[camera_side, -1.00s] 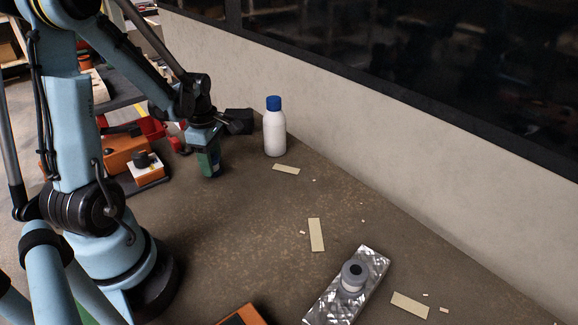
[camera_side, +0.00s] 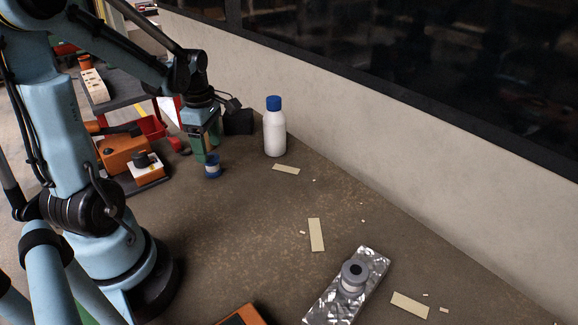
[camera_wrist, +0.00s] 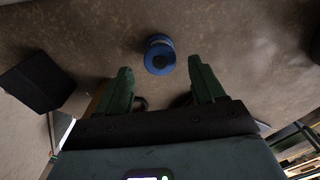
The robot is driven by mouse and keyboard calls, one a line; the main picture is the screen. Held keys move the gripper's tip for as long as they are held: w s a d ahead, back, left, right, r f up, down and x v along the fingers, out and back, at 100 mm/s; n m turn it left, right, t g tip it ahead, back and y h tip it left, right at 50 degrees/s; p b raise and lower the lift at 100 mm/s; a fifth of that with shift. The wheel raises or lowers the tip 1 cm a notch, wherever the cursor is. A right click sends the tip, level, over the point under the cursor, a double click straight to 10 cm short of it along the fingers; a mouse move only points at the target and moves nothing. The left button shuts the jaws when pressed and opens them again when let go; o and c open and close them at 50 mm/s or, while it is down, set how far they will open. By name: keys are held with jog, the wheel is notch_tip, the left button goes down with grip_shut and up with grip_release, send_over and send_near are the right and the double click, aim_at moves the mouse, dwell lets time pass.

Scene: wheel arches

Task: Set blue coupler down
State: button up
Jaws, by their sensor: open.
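The blue coupler (camera_side: 212,166), a short round piece with a pale band, stands on the brown worktop in the side view. It also shows beyond the fingertips in the wrist view (camera_wrist: 160,56), with a dark hole in its top. My gripper (camera_side: 205,150) has green fingers and is just above and slightly behind the coupler. In the wrist view my gripper (camera_wrist: 160,75) has its two fingers spread wide, with nothing between them. The coupler is clear of both fingers.
A white bottle with a blue cap (camera_side: 274,128) stands to the right, near the wall. A black block (camera_side: 238,121) is behind my gripper. An orange box (camera_side: 122,152) lies left. A grey coupler (camera_side: 354,275) sits on a silver plate (camera_side: 330,306). The middle worktop is mostly clear.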

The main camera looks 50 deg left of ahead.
aim_at(210, 157)
notch_tip(210, 157, up, 7)
jog(key=w+d+m+t, duration=0.3)
jog(key=d+m+t, duration=0.4)
jog(key=d+m, duration=1.2)
jog(key=m, duration=0.6)
jog(key=shift+d+r+m, duration=0.3)
jog(key=shift+r, duration=0.05)
jog(key=shift+o, duration=0.3)
